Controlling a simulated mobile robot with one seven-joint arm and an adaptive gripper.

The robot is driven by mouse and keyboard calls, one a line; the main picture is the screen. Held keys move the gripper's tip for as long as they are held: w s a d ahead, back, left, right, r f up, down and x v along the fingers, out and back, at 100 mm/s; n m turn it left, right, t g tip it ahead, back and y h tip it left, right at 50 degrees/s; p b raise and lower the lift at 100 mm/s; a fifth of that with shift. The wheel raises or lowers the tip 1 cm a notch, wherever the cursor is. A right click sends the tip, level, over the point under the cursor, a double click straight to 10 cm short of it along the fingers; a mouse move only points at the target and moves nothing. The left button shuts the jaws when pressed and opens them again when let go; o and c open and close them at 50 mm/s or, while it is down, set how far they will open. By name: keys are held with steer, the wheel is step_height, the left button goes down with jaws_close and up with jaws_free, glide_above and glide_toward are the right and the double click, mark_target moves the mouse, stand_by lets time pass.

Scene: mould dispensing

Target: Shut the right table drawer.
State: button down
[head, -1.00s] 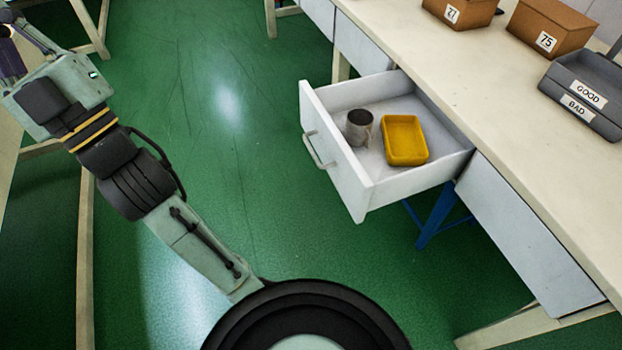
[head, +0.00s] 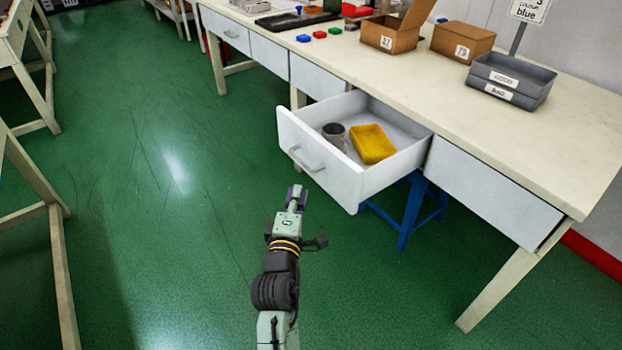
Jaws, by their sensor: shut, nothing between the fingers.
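The open drawer (head: 350,186) is white and sticks out from under the long table's front in the head view. Its front panel carries a silver bar handle (head: 306,161). My gripper (head: 297,190) is shut and empty. It appears just in front of and below the drawer's front panel, pointing toward it. I cannot tell a contact with the panel; a gap seems to show.
The table top (head: 480,120) holds cardboard boxes (head: 396,32), grey stacked trays (head: 511,82) and small coloured blocks. A blue stool (head: 411,215) stands beneath the drawer. Wooden table legs (head: 60,280) are at the left. The green floor (head: 170,230) between is clear.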

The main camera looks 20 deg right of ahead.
steer(key=f, duration=0.1)
steer(key=p, duration=0.3)
glide_toward(324, 153)
steer(key=w, duration=0.4)
steer(key=shift+w+d, duration=0.25)
steer(key=shift+d, duration=0.5)
